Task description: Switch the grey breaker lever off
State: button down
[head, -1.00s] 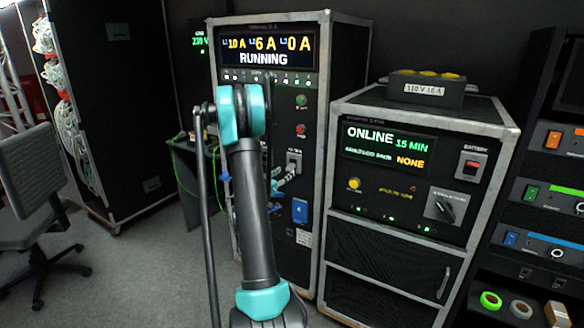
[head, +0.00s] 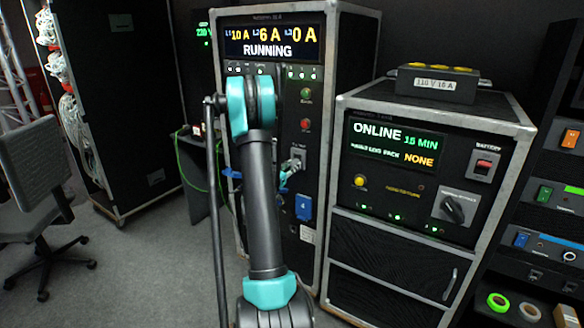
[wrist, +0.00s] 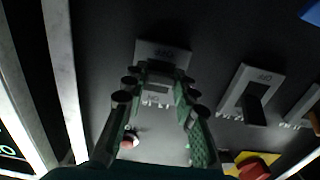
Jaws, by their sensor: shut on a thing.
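The grey breaker plate (head: 299,154) is on the front of the tall cabinet marked RUNNING, below a green and a red button. My gripper (head: 288,172) is right at this plate, partly hidden behind my arm. In the wrist view, my gripper (wrist: 165,84) has its two fingers close around the middle of a grey plate (wrist: 176,50) with a dark label. The fingers are shut on the lever there, which they mostly hide. I cannot tell the lever's exact angle.
The shorter cabinet (head: 385,262) stands close on the right. An office chair (head: 35,165) is on the left; open floor lies between.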

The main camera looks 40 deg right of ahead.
jog(key=shift+w+d+f+t+h, duration=0.1)
jog(key=shift+f+t+h, duration=0.4)
jog(key=shift+h, duration=0.5)
jog(key=c, duration=1.2)
grip_release()
jog(key=shift+r, duration=0.2)
notch_tip(320, 180, up, 10)
jog(key=shift+f, duration=0.15)
